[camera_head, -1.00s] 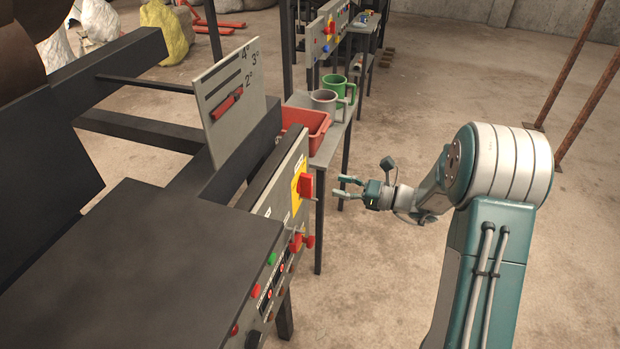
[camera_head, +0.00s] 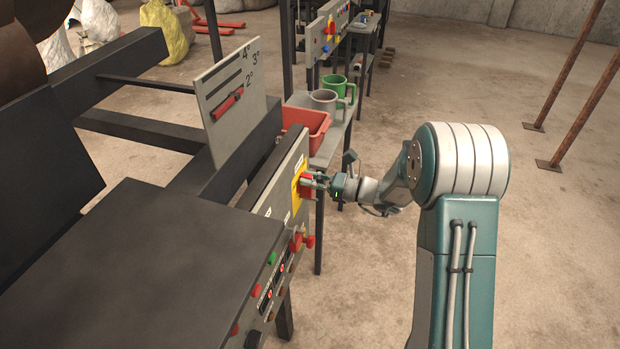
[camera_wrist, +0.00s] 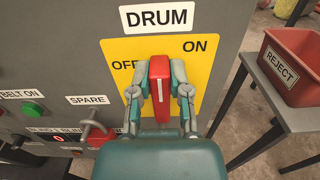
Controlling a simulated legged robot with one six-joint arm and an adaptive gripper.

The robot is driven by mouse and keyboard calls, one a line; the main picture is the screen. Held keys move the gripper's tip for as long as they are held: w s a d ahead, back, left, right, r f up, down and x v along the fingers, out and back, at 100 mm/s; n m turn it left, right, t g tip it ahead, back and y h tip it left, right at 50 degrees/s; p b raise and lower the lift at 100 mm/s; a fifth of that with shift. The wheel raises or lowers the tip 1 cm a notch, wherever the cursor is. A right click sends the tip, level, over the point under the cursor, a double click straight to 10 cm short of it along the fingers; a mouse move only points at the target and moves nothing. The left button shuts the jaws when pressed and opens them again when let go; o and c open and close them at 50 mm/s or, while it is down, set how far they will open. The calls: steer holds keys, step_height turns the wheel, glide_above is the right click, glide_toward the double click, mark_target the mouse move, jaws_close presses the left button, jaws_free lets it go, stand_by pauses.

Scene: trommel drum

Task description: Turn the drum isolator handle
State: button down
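The red drum isolator handle (camera_wrist: 160,82) stands upright in the wrist view on a yellow plate (camera_wrist: 118,50) under the DRUM label (camera_wrist: 156,17). OFF is printed to its left and ON to its upper right. My gripper (camera_wrist: 161,88) faces the panel with one finger on each side of the handle. The fingers look open, with narrow gaps beside the handle; contact is not clear. In the head view, my gripper (camera_head: 306,181) is at the yellow plate and covers most of the handle.
A red REJECT bin (camera_wrist: 290,68) stands on a side table to the right. Open concrete floor (camera_head: 390,280) lies around my arm.

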mark_target(296, 193)
stand_by(0.4)
steer(key=n, duration=0.2)
steer(key=s+n, duration=0.1)
steer(key=n, duration=0.1)
steer(key=shift+a+f+n, duration=0.15)
steer(key=shift+a+n, duration=0.05)
steer(key=shift+n, duration=0.1)
steer(key=n, duration=0.4)
steer(key=shift+s+a+f+n, duration=0.15)
steer(key=shift+s+f+n, duration=0.15)
steer(key=shift+s, duration=0.1)
steer(key=n, duration=0.3)
steer(key=f+n, duration=0.1)
steer(key=shift+s+a, duration=0.1)
steer(key=shift+s, duration=0.15)
steer(key=shift+s+f+n, duration=0.1)
steer(key=shift+f+n, duration=0.2)
steer(key=shift+n, duration=0.85)
steer(key=shift+s+f+n, duration=0.1)
steer(key=shift+f+n, duration=0.15)
steer(key=shift+n, duration=0.9)
steer(key=shift+f, duration=0.15)
steer(key=c, duration=0.7)
jaws_free()
steer(key=shift+a, duration=0.1)
steer(key=shift+o, duration=0.6)
